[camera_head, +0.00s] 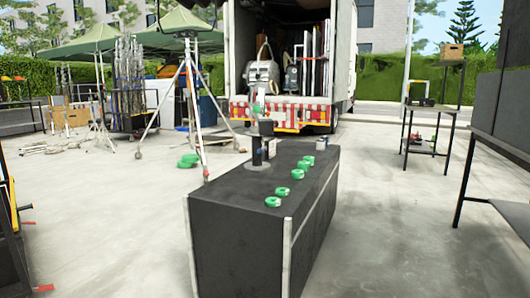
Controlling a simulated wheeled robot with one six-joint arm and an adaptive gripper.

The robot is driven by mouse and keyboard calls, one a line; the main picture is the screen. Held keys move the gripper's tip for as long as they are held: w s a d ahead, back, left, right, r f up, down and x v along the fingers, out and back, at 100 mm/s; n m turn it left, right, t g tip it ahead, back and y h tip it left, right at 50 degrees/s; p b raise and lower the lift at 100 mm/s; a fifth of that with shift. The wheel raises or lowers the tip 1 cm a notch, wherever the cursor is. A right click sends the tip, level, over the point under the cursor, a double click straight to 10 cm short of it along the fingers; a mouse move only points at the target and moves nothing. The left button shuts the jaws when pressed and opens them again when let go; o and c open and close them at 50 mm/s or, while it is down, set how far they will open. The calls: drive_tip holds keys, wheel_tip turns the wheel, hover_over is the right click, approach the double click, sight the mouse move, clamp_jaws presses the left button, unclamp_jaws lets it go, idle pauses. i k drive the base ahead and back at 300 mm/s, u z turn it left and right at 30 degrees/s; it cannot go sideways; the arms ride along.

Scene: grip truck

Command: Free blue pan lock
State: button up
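A dark post-like device (257,152) stands upright at the left side of a long black case's top, with a dark box-shaped part (266,127) on it. A small blue part (260,153) shows low on the device. It may be the blue pan lock, but it is too small to tell its shape or setting. A green piece (256,109) shows above the box-shaped part. My gripper is not in view.
The black case (240,235) carries several green rolls (297,174) along its right side. A tall tripod (193,90) stands behind left, with green items (187,160) near its foot. An open truck (290,60) stands behind. The floor right of the case is clear.

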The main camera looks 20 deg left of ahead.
sight(259, 151)
drive_tip(key=u, duration=0.3)
drive_tip(key=i, duration=0.7)
drive_tip(key=u, duration=0.8)
drive_tip(key=i, duration=1.5)
drive_tip(key=u, duration=0.1)
